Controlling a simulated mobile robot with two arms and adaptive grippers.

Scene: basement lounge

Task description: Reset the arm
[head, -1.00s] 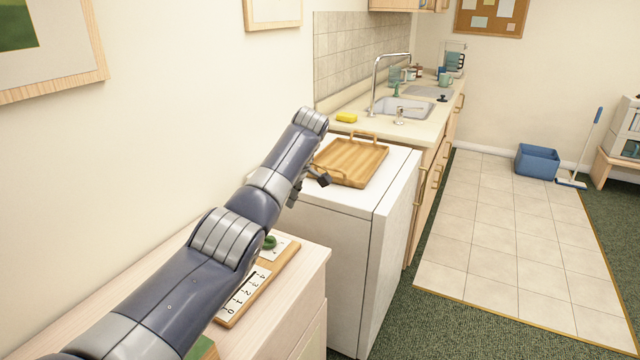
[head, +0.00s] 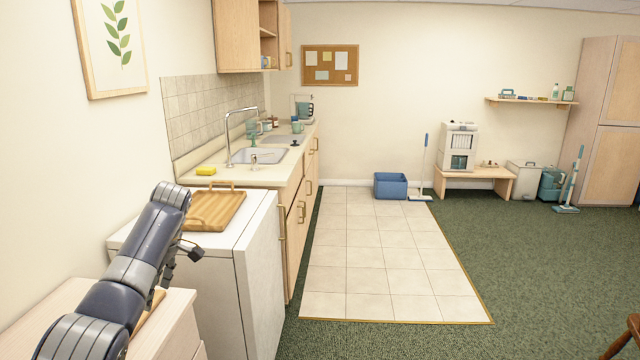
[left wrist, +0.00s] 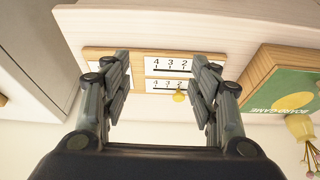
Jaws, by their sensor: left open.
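My left arm comes in at the lower left of the head view, over the pale wooden cabinet (head: 72,298). Its gripper (head: 190,252) shows small and partly hidden behind the arm, near the white appliance. In the left wrist view the two fingers (left wrist: 161,75) stand wide apart with nothing between them. Beyond the fingers is a wooden board with number strips (left wrist: 100,52), apart from them as far as I can tell. My right gripper is not in view.
A wooden tray (head: 214,212) lies on the white appliance (head: 215,275) near my left gripper. A green game box (left wrist: 285,100) shows right in the wrist view. A counter with a sink (head: 262,156) stands beyond. The tiled floor (head: 375,255) is clear.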

